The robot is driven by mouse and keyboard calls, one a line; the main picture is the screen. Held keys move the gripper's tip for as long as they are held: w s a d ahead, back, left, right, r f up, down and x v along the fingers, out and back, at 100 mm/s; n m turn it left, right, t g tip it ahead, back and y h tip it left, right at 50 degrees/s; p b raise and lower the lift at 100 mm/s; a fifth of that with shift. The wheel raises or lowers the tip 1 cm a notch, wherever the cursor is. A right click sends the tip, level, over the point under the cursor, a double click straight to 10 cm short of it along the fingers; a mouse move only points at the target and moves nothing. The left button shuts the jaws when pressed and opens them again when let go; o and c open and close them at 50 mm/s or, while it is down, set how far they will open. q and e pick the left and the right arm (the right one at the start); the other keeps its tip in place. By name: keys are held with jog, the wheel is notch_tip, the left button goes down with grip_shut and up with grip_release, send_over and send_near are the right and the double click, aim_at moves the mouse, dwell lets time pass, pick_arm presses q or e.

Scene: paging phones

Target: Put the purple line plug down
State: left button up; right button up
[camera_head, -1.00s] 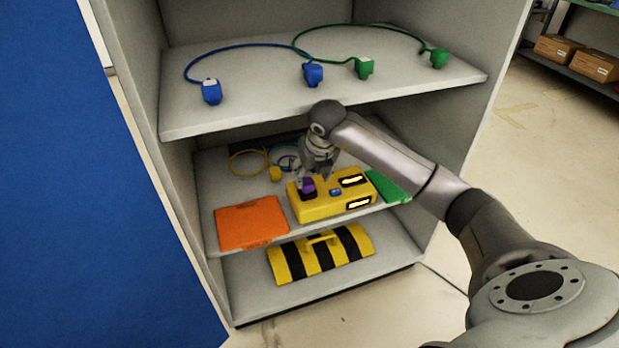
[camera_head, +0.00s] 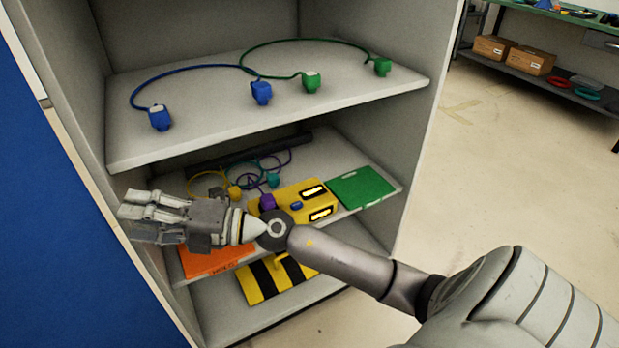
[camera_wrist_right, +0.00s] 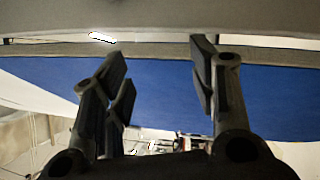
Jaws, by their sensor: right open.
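The purple line plug (camera_head: 267,201) is at the left end of the yellow box (camera_head: 292,192) on the cabinet's middle shelf. Whether it is seated in the box or only rests on it I cannot tell. My right gripper (camera_head: 132,206) is open and empty, in front of the cabinet's left side, well apart from the plug. Its spread fingers (camera_wrist_right: 160,62) show in the right wrist view with nothing between them. My right wrist hides the box's near left part. My left gripper is not in view.
The top shelf (camera_head: 210,128) holds blue and green plugs on cords. A teal plug (camera_head: 273,180) and a yellow plug (camera_head: 234,193) lie behind the box. A green panel (camera_head: 361,187) is right of it; an orange panel (camera_head: 215,262) is left. A striped case (camera_head: 275,281) sits below.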

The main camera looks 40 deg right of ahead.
jog(key=d+m+t+h, duration=0.8)
jog(key=d+m+h, duration=0.25)
jog(key=m, duration=0.55)
jog(key=s+d+f+m+g+h, duration=0.3)
jog(key=d+f+m+h, duration=0.25)
jog(key=f+m, duration=0.2)
jog(key=s+d+f+m+g+h, duration=0.1)
jog(key=s+f+m+g+h, duration=0.15)
jog(key=s+f+g, duration=0.65)
jog(key=s+a+f+m+g+y, duration=0.1)
jog(key=s+a+f+g+y, duration=0.1)
jog(key=s+f, duration=0.3)
jog(key=s+a+f+g+y, duration=0.1)
jog(key=s+f, duration=0.4)
jog(key=s, duration=0.5)
jog(key=a+g, duration=0.1)
jog(key=g, duration=0.1)
jog(key=shift+s+a+f+m+g+y, duration=0.15)
jog(key=shift+a+f+m+g+y, duration=0.15)
jog(key=shift+f+m+y, duration=0.1)
